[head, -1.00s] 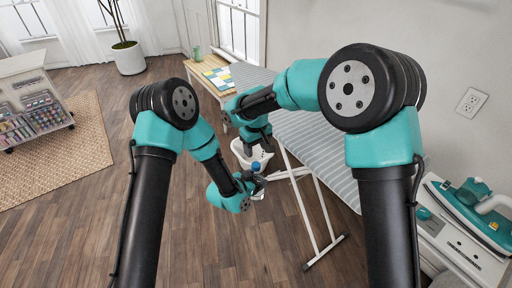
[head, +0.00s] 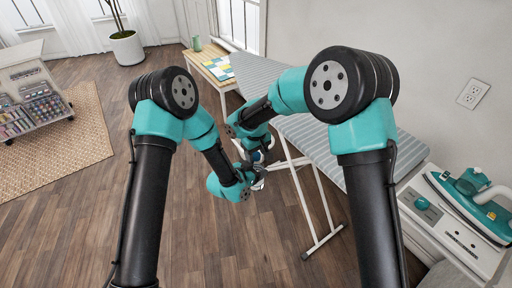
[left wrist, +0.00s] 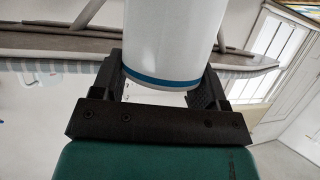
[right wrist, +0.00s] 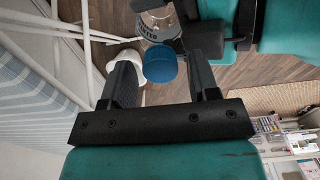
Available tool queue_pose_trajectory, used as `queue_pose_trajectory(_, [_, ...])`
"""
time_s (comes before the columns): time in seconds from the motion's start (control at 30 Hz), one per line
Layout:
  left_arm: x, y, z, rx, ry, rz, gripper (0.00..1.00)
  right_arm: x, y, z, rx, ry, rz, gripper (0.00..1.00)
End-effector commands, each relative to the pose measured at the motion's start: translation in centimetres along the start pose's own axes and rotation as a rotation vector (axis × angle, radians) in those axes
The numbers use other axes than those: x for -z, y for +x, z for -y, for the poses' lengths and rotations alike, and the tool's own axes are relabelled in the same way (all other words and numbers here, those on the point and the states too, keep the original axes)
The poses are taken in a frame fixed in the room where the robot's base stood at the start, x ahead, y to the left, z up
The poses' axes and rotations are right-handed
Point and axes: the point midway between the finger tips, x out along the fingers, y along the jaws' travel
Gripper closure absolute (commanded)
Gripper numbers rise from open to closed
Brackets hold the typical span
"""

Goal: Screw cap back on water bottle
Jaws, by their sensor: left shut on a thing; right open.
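The water bottle is a pale cylinder (left wrist: 172,38) with a blue band in the left wrist view, and its clear top (right wrist: 157,25) shows in the right wrist view. My left gripper (left wrist: 165,82) is shut on its body. In the head view the right wrist hides most of the bottle and cap.
The striped ironing board (head: 301,128) stands close on the right, its white legs (head: 300,200) beside my grippers. A white basket (right wrist: 127,63) is behind the cap. An iron (head: 470,198) sits on a white cabinet at right. Open wooden floor lies in front.

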Motion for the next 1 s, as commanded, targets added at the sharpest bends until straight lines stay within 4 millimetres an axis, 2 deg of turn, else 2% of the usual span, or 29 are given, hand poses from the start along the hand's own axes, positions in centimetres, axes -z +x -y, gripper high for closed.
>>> queue_pose_trajectory(0.3, [0.04, 0.00, 0.01, 0.000, 0.000, -0.001, 0.99, 0.01, 0.21, 0.00, 0.000, 0.000, 0.000, 0.46])
queue_pose_trajectory(0.8, [0.04, 0.01, 0.01, 0.000, 0.000, -0.001, 0.99, 0.02, 0.19, 0.01, 0.000, 0.000, -0.001, 0.94])
queue_pose_trajectory(1.0, [0.04, 0.00, 0.01, 0.000, 0.000, -0.001, 0.99, 0.02, 0.19, 0.01, 0.000, 0.004, -0.001, 0.95])
